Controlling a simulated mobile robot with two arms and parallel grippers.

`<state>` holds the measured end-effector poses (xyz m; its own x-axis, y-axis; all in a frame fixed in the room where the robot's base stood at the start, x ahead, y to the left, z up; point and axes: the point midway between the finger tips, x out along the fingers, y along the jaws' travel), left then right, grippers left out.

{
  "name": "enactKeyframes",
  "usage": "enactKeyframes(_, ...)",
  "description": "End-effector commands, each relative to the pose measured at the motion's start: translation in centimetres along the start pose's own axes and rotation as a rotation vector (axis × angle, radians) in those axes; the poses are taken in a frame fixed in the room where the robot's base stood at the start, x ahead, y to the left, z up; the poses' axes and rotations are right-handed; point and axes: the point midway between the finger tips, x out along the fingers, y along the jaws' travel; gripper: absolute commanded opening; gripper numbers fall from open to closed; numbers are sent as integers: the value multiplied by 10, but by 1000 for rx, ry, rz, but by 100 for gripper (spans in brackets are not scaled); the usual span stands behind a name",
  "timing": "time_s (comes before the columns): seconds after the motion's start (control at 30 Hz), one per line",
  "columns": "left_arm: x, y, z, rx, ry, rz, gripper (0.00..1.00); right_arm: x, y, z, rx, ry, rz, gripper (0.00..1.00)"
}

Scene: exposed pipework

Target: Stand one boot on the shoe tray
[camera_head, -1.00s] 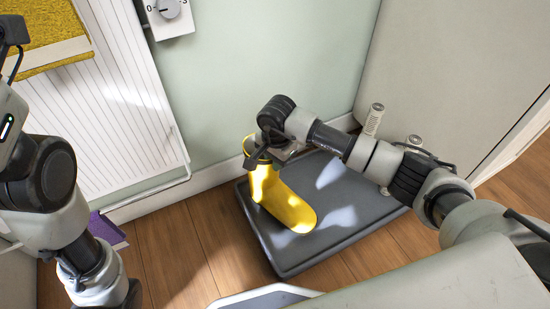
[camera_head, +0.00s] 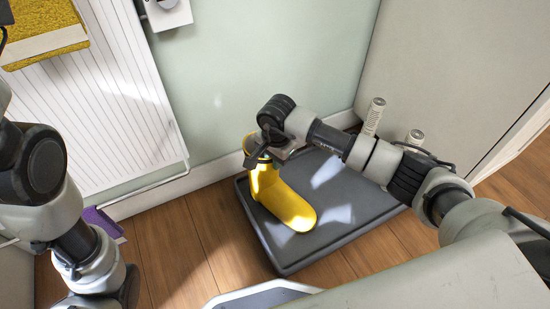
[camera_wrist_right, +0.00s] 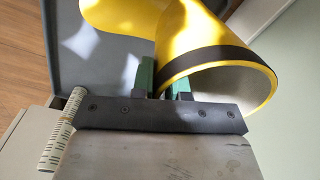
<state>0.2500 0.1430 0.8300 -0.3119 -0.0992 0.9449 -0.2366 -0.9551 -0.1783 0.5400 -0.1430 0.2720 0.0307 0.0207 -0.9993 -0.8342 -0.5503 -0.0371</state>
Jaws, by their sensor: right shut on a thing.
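A yellow boot (camera_head: 284,205) with a dark band near its top is upright over the left part of the grey shoe tray (camera_head: 325,245), toe toward the lower right. Whether its sole rests on the tray cannot be told. My right gripper (camera_head: 262,152) is shut on the boot's top rim. In the right wrist view, the green-padded fingers (camera_wrist_right: 163,80) pinch the wall of the boot (camera_wrist_right: 196,45), one inside the opening and one outside. The tray (camera_wrist_right: 110,35) shows behind. My left arm is at the left; its gripper is out of view.
A white radiator (camera_head: 110,110) with a yellow towel (camera_head: 45,35) is at the left wall. A purple object (camera_head: 102,222) lies below it. Ribbed pale cylinders (camera_head: 374,116) stand near the tray's back right. Wooden floor (camera_head: 180,245) is clear left of the tray.

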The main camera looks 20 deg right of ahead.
Motion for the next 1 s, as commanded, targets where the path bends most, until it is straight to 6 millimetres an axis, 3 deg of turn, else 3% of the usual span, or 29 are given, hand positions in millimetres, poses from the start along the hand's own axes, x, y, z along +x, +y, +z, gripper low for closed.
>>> enactKeyframes(0.33, 4, 1, -7, 3, 28, 8, 43, 6, 0, 0, 1, 1, -2, 0)
enactKeyframes(0.37, 5, 1, -7, 3, 29, 8, 43, 5, 0, 0, 1, 1, -2, 19)
enactKeyframes(0.53, 6, 1, -8, 3, 33, 7, 43, 5, 0, 0, 0, 0, -2, 44)
enactKeyframes(0.83, 8, 1, -8, 3, 34, 7, 43, 4, 0, 0, 0, 0, 1, 44)
enactKeyframes(0.93, 11, -1, -5, 2, 31, 3, 43, -6, 0, 0, 0, 0, -1, 44)
enactKeyframes(1.0, 2, -4, 6, -2, -15, -13, 43, -18, 0, 0, -1, 0, -1, 44)
